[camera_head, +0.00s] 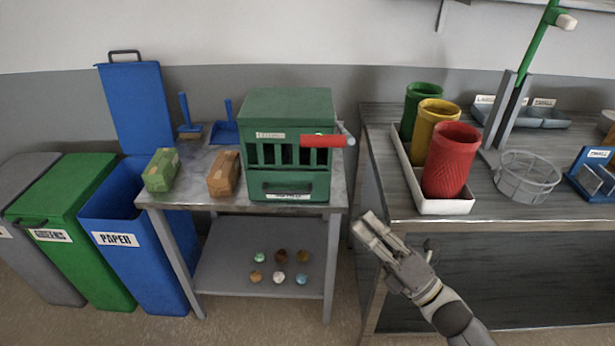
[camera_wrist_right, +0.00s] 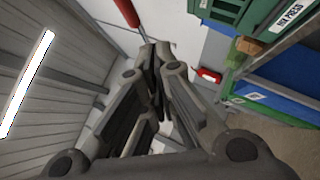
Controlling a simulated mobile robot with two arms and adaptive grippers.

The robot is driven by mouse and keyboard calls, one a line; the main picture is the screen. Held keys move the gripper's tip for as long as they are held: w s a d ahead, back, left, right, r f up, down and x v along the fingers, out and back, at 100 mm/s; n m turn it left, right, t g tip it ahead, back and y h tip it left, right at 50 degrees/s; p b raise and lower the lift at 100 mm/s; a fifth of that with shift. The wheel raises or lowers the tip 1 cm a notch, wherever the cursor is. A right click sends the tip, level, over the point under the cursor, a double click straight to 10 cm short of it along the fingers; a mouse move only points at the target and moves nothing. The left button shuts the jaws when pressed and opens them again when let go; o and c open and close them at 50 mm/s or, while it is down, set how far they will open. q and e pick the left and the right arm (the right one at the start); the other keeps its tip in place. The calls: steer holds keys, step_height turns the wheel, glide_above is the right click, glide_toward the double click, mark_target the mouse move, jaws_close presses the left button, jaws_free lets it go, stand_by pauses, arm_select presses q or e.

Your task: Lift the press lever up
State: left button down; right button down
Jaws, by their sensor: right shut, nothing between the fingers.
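The green press (camera_head: 288,110) stands on the grey table between the bins and the workbench. Its red lever handle (camera_head: 322,141) points left across the upper front from a grey arm at the right side. My right gripper (camera_head: 364,220) is shut and empty, below and to the right of the lever, apart from it, in front of the gap between table and workbench. In the right wrist view, the closed fingers (camera_wrist_right: 155,52) show with a red bar, likely the lever handle (camera_wrist_right: 127,12), beyond them. The green press (camera_wrist_right: 285,15) is at the upper right there. My left gripper is out of view.
A green block (camera_head: 162,170) and an orange-brown block (camera_head: 224,173) lie left of the press. Several small balls rest on the lower shelf (camera_head: 215,270). On the right workbench (camera_head: 500,222), a white tray (camera_head: 445,207) holds green, yellow and red cups, beside a wire basket (camera_head: 527,177).

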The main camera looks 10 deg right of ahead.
steer(key=a+r+n+y, duration=0.1)
steer(key=s+r+n+y, duration=0.1)
steer(key=shift+a+r+g, duration=0.3)
steer(key=shift+a, duration=0.05)
steer(key=w+d+r+p+x, duration=0.1)
steer(key=p+x, duration=0.4)
steer(key=x, duration=0.7)
steer(key=shift+w+d+r, duration=0.25)
steer(key=shift+d+r, duration=0.1)
steer(key=shift+d, duration=0.15)
